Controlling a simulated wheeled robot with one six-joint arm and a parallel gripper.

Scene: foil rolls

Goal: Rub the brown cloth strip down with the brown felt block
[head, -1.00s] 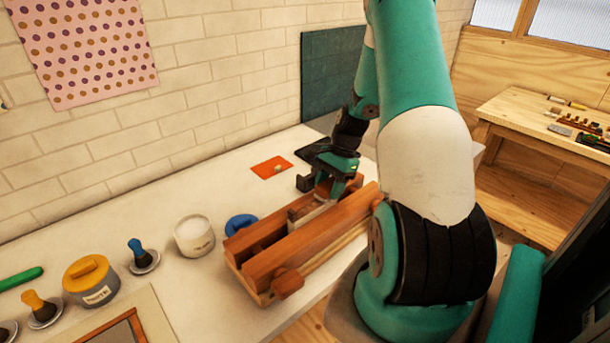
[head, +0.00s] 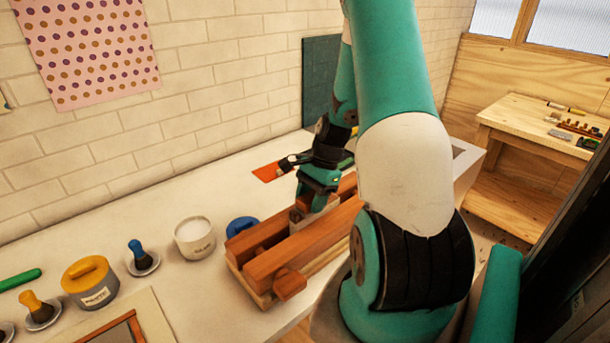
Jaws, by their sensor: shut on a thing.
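My gripper (head: 313,197) is over the far half of a wooden press with two long reddish-brown beams. It is shut on a small brown block (head: 304,203), mostly hidden by the fingers; this looks like the felt block. Just below it, a pale grey-white piece (head: 320,211) stands between the beams. The block is at or just above its top edge; I cannot tell if they touch. The brown cloth strip cannot be made out apart from the block and the wood here.
The wooden press (head: 286,261) stands at the table's front edge. Left of it are a blue ring (head: 240,226), a white jar (head: 194,238), a yellow-lidded pot (head: 88,281) and brushes on dishes. An orange card (head: 267,173) lies behind. The white table (head: 170,200) is clear near the wall.

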